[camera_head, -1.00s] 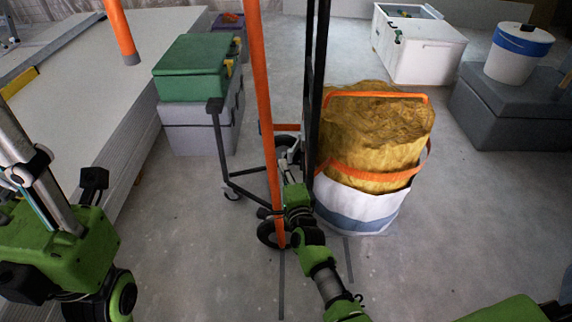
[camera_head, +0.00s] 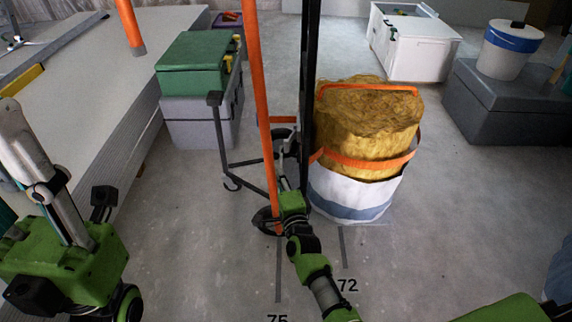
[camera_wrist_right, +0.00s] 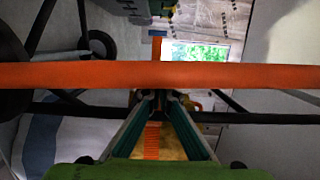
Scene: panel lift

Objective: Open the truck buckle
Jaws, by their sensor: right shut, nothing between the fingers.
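A hand truck stands upright on the floor in the head view, with an orange post (camera_head: 260,100) and a black post (camera_head: 308,90). My right gripper (camera_head: 284,182) is low at the truck, between the posts. In the right wrist view the gripper (camera_wrist_right: 160,96) is shut and empty. There an orange bar (camera_wrist_right: 80,76) runs straight across, just above the fingertips. I cannot tell whether the tips touch it. I cannot make out a buckle; it may be hidden by the gripper or the posts. My left arm is at the left, but its gripper does not show.
A white bag (camera_head: 350,200) of yellow material with orange straps stands right beside the truck. Green (camera_head: 190,65) and grey cases are stacked behind it. Stacked panels (camera_head: 75,110) lie at the left. A white box (camera_head: 420,55) stands at the back.

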